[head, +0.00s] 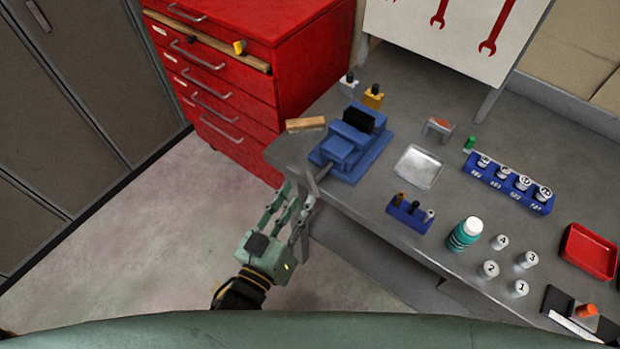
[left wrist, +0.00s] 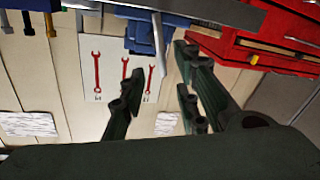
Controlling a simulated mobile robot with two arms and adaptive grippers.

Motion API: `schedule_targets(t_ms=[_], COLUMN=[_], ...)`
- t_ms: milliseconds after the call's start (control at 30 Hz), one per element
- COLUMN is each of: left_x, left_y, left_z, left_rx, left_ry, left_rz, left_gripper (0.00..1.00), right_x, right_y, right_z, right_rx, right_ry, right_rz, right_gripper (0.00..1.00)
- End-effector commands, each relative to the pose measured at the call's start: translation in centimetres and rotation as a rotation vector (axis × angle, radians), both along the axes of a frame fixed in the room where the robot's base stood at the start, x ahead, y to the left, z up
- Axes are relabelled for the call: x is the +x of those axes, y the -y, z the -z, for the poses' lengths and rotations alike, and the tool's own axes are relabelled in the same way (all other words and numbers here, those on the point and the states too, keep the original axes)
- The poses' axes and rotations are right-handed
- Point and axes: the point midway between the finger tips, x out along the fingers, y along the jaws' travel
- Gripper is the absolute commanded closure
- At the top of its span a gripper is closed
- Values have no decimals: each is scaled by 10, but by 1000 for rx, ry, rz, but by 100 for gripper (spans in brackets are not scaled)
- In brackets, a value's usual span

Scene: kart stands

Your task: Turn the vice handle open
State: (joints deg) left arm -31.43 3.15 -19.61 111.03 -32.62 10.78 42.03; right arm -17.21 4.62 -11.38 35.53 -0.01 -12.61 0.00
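The blue vice (head: 345,150) stands on the grey workbench at its left end, near the front edge. Its handle, a thin grey bar (head: 313,183), hangs at the vice's front end, by the bench edge. My left gripper (head: 296,194) is open beside the bar, with its fingers pointing up towards the vice. In the left wrist view the vice (left wrist: 140,38) is at the top, and the bar (left wrist: 158,45) shows between the open fingertips (left wrist: 163,68). Nothing is clearly gripped, and I cannot tell whether a finger touches the bar. My right gripper is not in view.
A red drawer cabinet (head: 235,100) stands left of the workbench (head: 400,225). A wooden-handled brush (head: 305,124) lies beside the vice. A metal tray (head: 418,168), a blue bit holder (head: 410,214) and a teal bottle (head: 465,234) stand to the right. The floor left of my gripper is clear.

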Motion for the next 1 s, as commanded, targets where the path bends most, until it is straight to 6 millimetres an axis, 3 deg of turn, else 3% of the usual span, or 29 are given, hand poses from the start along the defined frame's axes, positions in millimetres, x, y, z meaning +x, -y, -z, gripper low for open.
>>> schedule_targets(t_ms=[233,433,833,1000], left_x=[36,60,67,67], left_y=[16,26,30,30], left_z=[-3,-1,1,1], left_rx=[-1,1,2,2], left_ry=[2,-1,-2,-2], left_rz=[-1,-1,-1,-1], left_gripper=[71,71,72,87], right_x=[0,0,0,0], right_y=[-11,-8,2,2], right_z=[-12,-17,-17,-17], right_rx=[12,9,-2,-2], right_ry=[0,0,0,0], right_rz=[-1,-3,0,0], right_gripper=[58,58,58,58])
